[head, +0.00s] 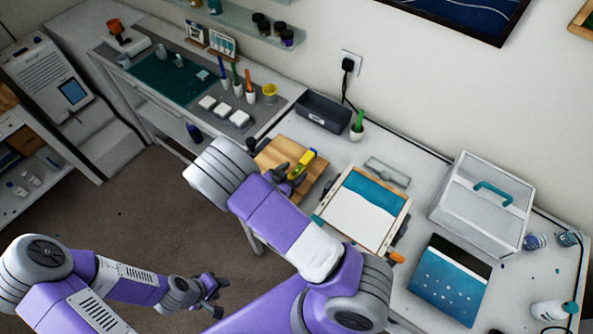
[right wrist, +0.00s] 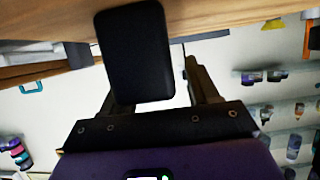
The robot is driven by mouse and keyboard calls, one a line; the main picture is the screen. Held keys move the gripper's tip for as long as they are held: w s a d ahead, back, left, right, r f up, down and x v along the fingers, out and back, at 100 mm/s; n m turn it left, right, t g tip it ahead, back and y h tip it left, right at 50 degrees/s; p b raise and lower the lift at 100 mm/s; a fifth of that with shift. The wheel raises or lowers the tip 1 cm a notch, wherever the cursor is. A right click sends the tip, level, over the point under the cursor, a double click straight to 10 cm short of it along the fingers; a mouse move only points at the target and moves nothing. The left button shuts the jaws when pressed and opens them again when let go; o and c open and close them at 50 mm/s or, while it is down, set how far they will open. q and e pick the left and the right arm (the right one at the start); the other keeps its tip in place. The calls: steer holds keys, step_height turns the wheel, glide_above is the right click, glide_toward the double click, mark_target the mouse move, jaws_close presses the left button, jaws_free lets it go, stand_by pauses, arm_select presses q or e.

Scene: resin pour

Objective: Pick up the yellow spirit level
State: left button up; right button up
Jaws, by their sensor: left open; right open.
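The yellow spirit level (head: 304,161) lies on the wooden board (head: 276,152) on the bench, partly hidden by my right gripper. My right gripper (head: 287,177) is open at the near end of the level. In the right wrist view its two fingers (right wrist: 165,92) stand apart, with a dark rounded block (right wrist: 139,45) in front of the left finger and part of the gap. The block may be the level's end; I cannot tell for sure, nor whether a finger touches it. My left gripper (head: 209,293) is open and empty, low over the floor.
A framed tray (head: 363,212) with a white and teal surface lies right of the board. A dark bin (head: 322,113) and a white cup (head: 357,132) stand behind. A white case (head: 483,205) and a blue panel (head: 449,279) are at the right.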

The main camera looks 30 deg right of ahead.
steer(key=shift+w+d+f, duration=0.2)
steer(key=shift+d+f, duration=0.05)
steer(key=shift+d, duration=0.35)
jaws_close()
steer(key=shift+r, duration=0.1)
